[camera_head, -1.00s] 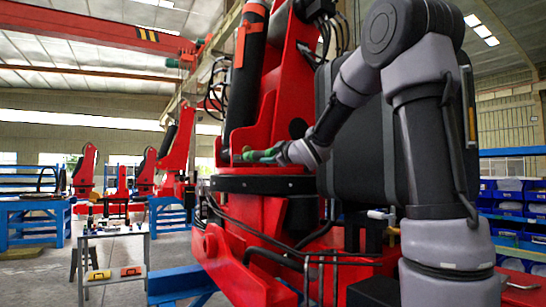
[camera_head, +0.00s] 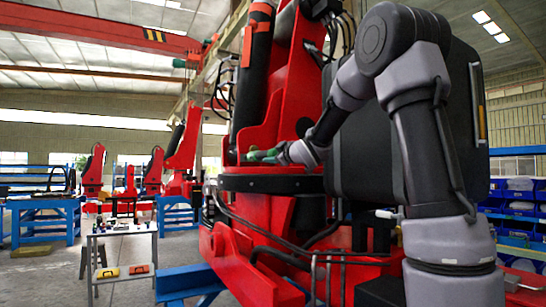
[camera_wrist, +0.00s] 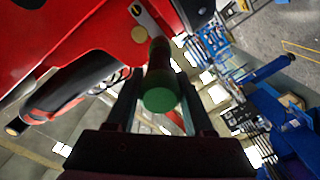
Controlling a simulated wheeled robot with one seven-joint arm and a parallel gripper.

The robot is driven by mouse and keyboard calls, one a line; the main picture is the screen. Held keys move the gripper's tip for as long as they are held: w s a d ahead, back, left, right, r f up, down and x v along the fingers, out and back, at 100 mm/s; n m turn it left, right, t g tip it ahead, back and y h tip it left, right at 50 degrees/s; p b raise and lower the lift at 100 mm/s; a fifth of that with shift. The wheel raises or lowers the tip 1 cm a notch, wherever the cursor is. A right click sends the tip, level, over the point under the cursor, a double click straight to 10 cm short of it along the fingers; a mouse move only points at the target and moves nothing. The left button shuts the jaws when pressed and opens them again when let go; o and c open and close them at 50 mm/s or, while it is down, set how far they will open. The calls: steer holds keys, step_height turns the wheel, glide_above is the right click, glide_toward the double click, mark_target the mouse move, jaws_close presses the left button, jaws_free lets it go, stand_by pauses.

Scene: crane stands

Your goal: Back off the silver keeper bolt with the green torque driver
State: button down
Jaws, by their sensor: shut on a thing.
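The green torque driver (camera_wrist: 160,95) is between the two dark fingers of my gripper (camera_wrist: 158,78) in the wrist view, its round green end toward the camera. My gripper is shut on it. In the head view the green driver (camera_head: 262,155) points left from my gripper (camera_head: 284,153), in front of the red crane stand (camera_head: 290,100), just above its black round collar.
A small bench (camera_head: 124,230) with tools stands at the left, with a yellow case and a red case on its lower shelf. Black hoses (camera_head: 275,255) run low along the stand. Blue bins (camera_head: 520,195) fill a rack at the right. Floor is open at the left.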

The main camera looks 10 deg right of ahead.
mark_target(276, 153)
steer(key=shift+x, duration=0.95)
stand_by(2.0)
steer(key=shift+s+r, duration=0.2)
stand_by(1.5)
steer(key=shift+v, duration=2.5)
